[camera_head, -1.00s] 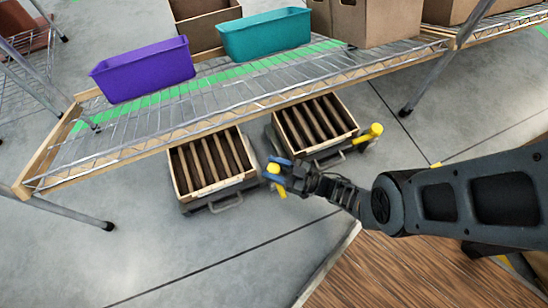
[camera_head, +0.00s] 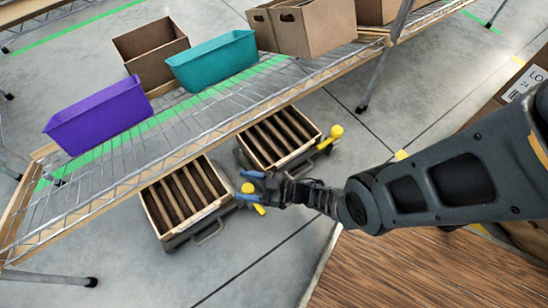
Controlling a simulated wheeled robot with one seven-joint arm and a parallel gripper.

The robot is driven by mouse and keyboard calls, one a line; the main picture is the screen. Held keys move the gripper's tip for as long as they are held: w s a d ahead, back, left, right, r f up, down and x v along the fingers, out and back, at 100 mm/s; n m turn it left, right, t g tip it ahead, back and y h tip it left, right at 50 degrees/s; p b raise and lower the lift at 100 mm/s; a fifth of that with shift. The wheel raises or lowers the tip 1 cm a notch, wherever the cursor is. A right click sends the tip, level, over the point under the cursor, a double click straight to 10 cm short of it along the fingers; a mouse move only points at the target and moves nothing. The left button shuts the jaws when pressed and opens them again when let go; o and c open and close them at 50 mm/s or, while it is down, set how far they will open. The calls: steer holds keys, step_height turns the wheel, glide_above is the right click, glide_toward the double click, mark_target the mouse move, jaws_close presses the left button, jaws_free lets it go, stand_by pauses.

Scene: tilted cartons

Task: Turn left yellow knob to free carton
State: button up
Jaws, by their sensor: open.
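Two open wooden cartons with slatted dividers sit in dark tilted holders under the wire shelf: the left carton (camera_head: 184,198) and the right carton (camera_head: 279,139). The left yellow knob (camera_head: 249,188) is at the right side of the left carton, with a yellow part below it. The right yellow knob (camera_head: 336,131) stands at the right side of the right carton. My gripper (camera_head: 252,186) reaches in from the right, its blue-tipped fingers open around or just beside the left knob. I cannot tell whether they touch it.
A wire shelf (camera_head: 110,165) runs above the cartons, carrying a purple bin (camera_head: 97,117), a teal bin (camera_head: 212,62) and brown boxes (camera_head: 302,27). A wooden surface (camera_head: 400,275) fills the lower right. Grey floor is clear in front of the cartons.

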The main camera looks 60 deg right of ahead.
step_height(320, 180, up, 2)
steer(key=shift+s+r+p, duration=0.1)
steer(key=shift+p, duration=0.45)
steer(key=s+d+r+p, duration=0.3)
steer(key=s+d+r, duration=0.3)
steer(key=d, duration=0.3)
steer(key=shift+s+d+r, duration=0.25)
steer(key=shift+s, duration=0.1)
